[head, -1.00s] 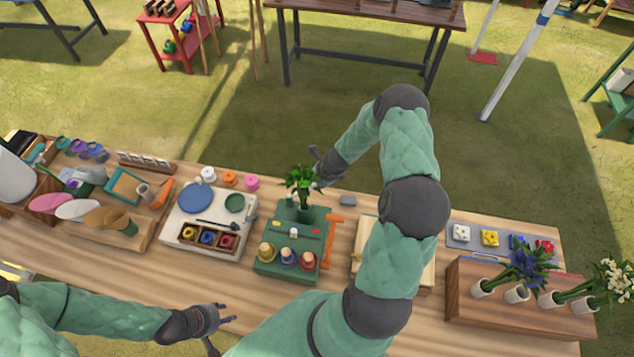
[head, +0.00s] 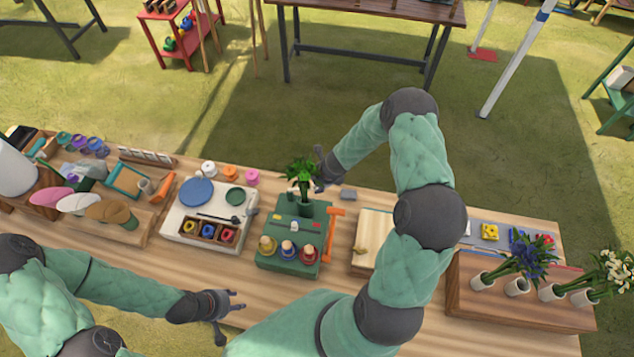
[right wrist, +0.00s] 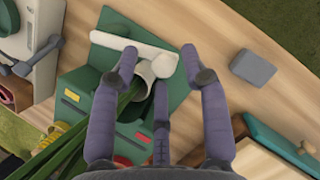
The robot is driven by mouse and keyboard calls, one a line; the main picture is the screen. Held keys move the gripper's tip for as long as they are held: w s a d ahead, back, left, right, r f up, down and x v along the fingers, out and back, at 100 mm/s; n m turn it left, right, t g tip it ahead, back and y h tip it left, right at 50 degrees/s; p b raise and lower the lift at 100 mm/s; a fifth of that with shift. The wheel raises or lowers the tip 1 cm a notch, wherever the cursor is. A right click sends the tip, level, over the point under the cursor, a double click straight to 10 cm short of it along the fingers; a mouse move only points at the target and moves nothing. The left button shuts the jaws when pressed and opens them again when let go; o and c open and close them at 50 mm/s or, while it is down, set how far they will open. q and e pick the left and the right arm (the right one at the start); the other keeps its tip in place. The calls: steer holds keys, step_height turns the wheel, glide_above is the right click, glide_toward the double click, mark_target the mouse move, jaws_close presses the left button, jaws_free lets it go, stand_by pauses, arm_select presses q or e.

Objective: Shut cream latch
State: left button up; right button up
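A cream latch bar (right wrist: 112,41) with a rounded end lies across the top of a green stand (right wrist: 178,92) in the right wrist view. The stand also shows in the head view (head: 290,266). My right gripper (right wrist: 160,55) is open, with its fingertips on either side of the bar's rounded end and a pale cup-like piece (right wrist: 145,72). I cannot tell whether they touch. In the head view my right gripper (head: 320,172) is beside the leafy plant (head: 300,168), which hides most of the latch. My left gripper (head: 230,304) is open and empty over the front table edge.
Green stems cross the lower left of the right wrist view. A grey block (head: 348,194) sits right of the stand. An orange handle (head: 334,232) and a wooden board (head: 371,240) are close by. A white tray (head: 178,226) stands left.

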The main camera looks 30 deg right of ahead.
steer(key=shift+d, duration=0.1)
steer(key=shift+r, duration=0.25)
steer(key=v, duration=0.7)
stand_by(0.5)
steer(key=s+d+f+n+t+y+p, duration=0.4)
steer(key=s+d+n+t+y, duration=0.1)
steer(key=d+t+y, duration=0.15)
steer(key=p+x, duration=0.1)
steer(key=x, duration=0.8)
steer(key=shift+a+f+g+y, duration=0.3)
steer(key=shift+a+g+y, duration=0.05)
steer(key=shift+a, duration=0.25)
